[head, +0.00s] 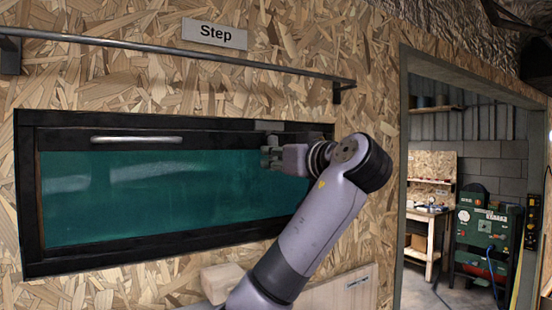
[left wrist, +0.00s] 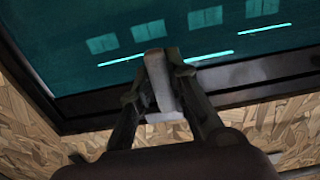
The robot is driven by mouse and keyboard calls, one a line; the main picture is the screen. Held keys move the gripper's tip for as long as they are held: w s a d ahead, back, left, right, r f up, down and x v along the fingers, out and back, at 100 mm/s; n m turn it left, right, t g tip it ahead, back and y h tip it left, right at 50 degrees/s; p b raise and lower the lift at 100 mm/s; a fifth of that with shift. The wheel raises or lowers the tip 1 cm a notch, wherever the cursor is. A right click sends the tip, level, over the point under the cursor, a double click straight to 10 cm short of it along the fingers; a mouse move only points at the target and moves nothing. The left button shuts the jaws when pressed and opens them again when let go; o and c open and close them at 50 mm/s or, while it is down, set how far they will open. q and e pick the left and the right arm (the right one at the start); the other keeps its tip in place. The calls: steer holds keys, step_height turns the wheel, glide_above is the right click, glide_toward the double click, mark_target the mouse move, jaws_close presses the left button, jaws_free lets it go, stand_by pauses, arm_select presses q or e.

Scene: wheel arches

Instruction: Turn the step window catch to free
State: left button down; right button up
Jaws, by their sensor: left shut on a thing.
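The step window (head: 150,190) is a wide teal pane in a black frame under a white "Step" sign (head: 214,34). My left gripper (head: 268,152) is at the upper right part of the window, in front of the pane just below the top frame bar. In the left wrist view my left gripper (left wrist: 160,70) is shut on the pale grey catch (left wrist: 159,82), a short lever between its two fingers. The catch lies across the black frame bar, with one end over the pane. In the head view the gripper largely hides the catch. My right gripper is in neither view.
A silver handle (head: 137,139) runs along the upper left of the window. A metal rail (head: 190,57) crosses the chipboard wall above it. A pale wooden block (head: 220,280) is below the window. At right a doorway opens to a workshop with a green cabinet (head: 487,228).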

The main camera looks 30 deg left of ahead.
mark_target(253, 141)
arm_select(q)
steer(key=m+b, duration=0.1)
steer(key=m, duration=0.1)
steer(key=s+m+b, duration=0.1)
steer(key=m+b, duration=0.1)
steer(key=m, duration=0.1)
steer(key=a+m+b, duration=0.1)
steer(key=m+b, duration=0.1)
steer(key=shift+s+r, duration=0.25)
steer(key=shift+s, duration=0.15)
steer(key=m, duration=0.1)
steer(key=m+b, duration=0.1)
steer(key=m, duration=0.1)
steer(key=shift+s+a+r+b, duration=0.15)
steer(key=shift+s+r+b, duration=0.1)
steer(key=shift+r+b, duration=0.1)
steer(key=m, duration=0.2)
steer(key=shift+s+a+r+m+b, duration=0.1)
steer(key=shift+s+r+m+b, duration=0.05)
steer(key=shift+r+m+b, duration=0.25)
steer(key=shift+s+a+r+m+b, duration=0.1)
steer(key=shift+r+m+b, duration=0.2)
steer(key=shift+m, duration=1)
steer(key=shift+r+m+b, duration=0.1)
steer(key=shift+r+m, duration=0.3)
steer(key=shift+m, duration=0.9)
steer(key=c, duration=1.5)
jaws_free()
